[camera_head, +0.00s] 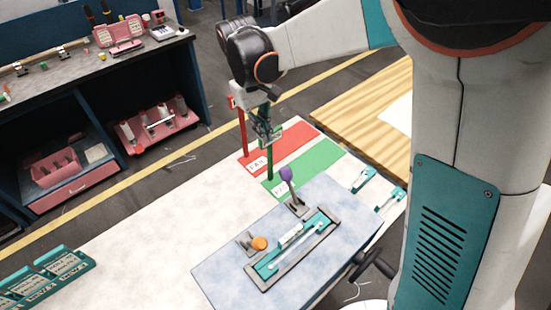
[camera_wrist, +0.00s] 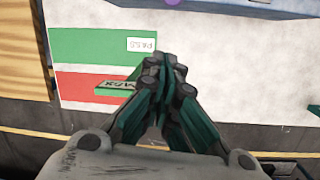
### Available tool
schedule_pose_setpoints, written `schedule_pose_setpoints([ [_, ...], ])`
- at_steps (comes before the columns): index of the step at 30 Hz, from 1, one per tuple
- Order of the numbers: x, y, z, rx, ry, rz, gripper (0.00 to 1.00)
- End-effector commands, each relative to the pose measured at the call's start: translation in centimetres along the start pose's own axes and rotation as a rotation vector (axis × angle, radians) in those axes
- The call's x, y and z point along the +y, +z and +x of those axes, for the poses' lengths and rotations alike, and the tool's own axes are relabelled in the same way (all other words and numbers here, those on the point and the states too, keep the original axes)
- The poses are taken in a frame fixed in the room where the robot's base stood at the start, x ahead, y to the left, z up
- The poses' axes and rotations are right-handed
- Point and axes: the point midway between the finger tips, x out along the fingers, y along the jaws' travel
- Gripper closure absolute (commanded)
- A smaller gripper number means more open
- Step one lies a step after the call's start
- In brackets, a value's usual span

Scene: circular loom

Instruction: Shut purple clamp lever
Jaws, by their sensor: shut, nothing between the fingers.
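The purple clamp lever (camera_head: 286,173) has a purple knob on a grey arm and stands raised, slightly tilted, at the far edge of the blue-grey fixture block (camera_head: 215,272). A bit of purple, probably its knob (camera_wrist: 172,2), shows at the top edge of the wrist view. My gripper (camera_head: 266,138) hangs beyond and above the lever, apart from it, over the area of the red and green mats. In the wrist view the fingertips (camera_wrist: 162,65) are together with nothing between them. The lever's base is partly hidden in the wrist view.
An orange-knobbed clamp (camera_head: 259,243) lies low beside a teal fixture (camera_head: 300,243) on the block. Teal racks (camera_head: 55,270) sit at front left.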

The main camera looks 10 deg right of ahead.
Motion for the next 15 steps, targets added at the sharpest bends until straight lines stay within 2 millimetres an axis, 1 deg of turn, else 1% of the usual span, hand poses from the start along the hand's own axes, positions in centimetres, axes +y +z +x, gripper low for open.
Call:
schedule_pose_setpoints([
  [5, 0.0, 0.0, 0.3, 0.001, 0.000, 0.001, 1.00],
  [8, 0.1, 0.0, 1.2, 0.001, 0.000, 0.001, 1.00],
  [11, 0.1, 0.0, 2.7, 0.001, 0.000, 0.002, 1.00],
  [15, 0.1, 0.0, 5.4, 0.001, 0.000, 0.002, 1.00],
])
